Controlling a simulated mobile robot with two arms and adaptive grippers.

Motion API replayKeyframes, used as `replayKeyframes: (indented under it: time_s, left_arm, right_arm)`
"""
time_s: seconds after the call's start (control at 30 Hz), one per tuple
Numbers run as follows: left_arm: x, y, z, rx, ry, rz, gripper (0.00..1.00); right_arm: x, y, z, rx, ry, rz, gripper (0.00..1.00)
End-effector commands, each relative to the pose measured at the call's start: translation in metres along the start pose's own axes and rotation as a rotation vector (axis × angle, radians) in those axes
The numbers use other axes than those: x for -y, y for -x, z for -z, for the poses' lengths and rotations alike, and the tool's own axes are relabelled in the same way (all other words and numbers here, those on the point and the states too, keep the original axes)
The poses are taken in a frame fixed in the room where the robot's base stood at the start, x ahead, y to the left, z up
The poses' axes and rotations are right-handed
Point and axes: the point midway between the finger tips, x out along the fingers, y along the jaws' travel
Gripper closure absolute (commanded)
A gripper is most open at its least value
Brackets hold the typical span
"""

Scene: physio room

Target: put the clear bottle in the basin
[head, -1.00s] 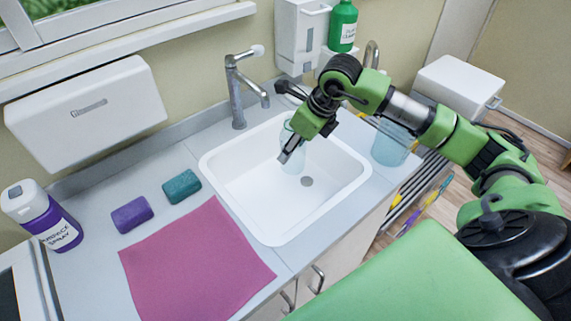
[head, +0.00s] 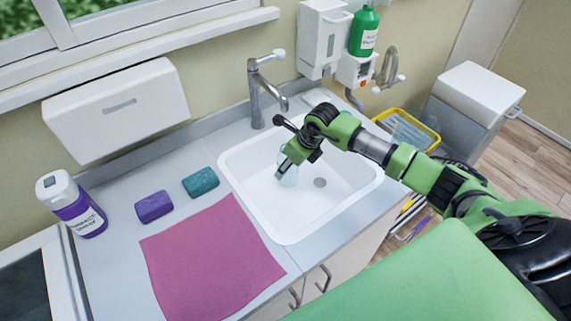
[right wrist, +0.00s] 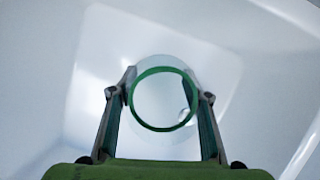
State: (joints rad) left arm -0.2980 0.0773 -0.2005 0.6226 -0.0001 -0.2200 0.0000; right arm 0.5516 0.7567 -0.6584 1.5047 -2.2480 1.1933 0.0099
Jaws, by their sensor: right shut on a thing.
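The clear bottle (head: 290,174) is inside the white basin (head: 335,217), partly hidden by my right gripper (head: 284,170) in the head view. In the right wrist view the bottle (right wrist: 163,99) appears as a round, see-through shape with a green ring, between the two fingers of my right gripper (right wrist: 162,108). The right gripper is shut on it, low in the basin and left of the drain. I cannot tell whether the bottle touches the basin floor. My left gripper is out of view.
A tap (head: 262,92) stands behind the basin. A yellow-rimmed tray (head: 428,134) is to the right. The basin's front half is clear.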

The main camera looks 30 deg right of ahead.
Motion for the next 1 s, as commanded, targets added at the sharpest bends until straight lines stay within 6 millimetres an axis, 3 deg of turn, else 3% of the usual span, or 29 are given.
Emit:
replayKeyframes:
  time_s: [0.07,0.2,0.57,0.6,0.67,1.0]
  left_arm:
    - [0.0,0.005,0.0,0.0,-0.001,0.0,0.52]
    - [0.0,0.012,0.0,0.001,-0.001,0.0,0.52]
    - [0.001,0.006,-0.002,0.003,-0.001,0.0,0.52]
    - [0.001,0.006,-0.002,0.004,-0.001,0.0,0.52]
    - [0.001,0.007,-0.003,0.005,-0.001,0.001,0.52]
    - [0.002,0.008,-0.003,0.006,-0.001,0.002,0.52]
  right_arm:
    - [-0.001,-0.002,-0.013,0.002,0.0,-0.001,0.81]
    - [-0.001,-0.013,-0.006,-0.003,-0.001,-0.001,0.81]
    - [0.0,-0.019,-0.004,0.0,0.001,0.0,0.81]
    - [0.0,-0.019,-0.004,0.0,0.001,0.0,0.53]
    - [0.0,-0.018,-0.005,0.0,0.001,0.0,0.39]
    - [0.0,-0.017,-0.005,-0.001,0.001,0.0,0.39]
